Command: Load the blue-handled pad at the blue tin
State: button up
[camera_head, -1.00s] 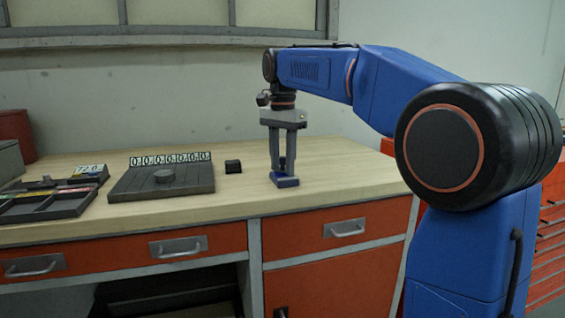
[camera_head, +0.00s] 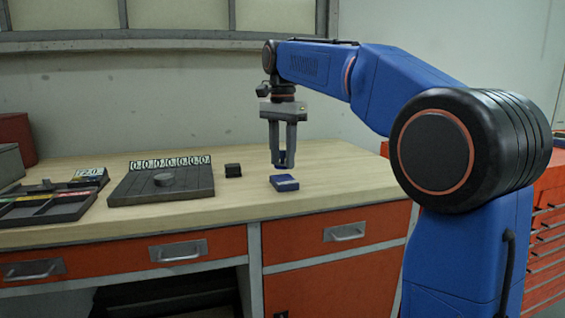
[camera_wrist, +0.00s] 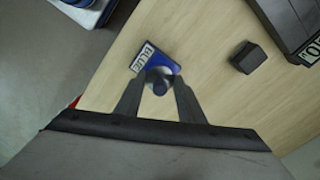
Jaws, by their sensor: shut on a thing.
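The blue tin (camera_head: 285,183) sits on the wooden bench near its front edge. In the wrist view the tin (camera_wrist: 144,56) shows a white label reading BLUE, and the held pad hides part of it. My gripper (camera_head: 283,164) points down, a little above and behind the tin in the head view, apart from it. It is shut on the blue-handled pad (camera_head: 275,156), a small dark blue piece between the fingers. In the wrist view the pad's round dark blue end (camera_wrist: 160,86) shows between the fingertips. The pad's underside is not clearly visible.
A small black block (camera_head: 233,170) stands left of the tin. Beyond it is a dark board (camera_head: 190,184) with a row of zeros and a round disc. A dark sectioned tray (camera_head: 50,208) lies at far left, near a red container (camera_head: 17,138). The bench's right end is clear.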

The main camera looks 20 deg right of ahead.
aim_at(283, 150)
jog(key=shift+r, duration=1.95)
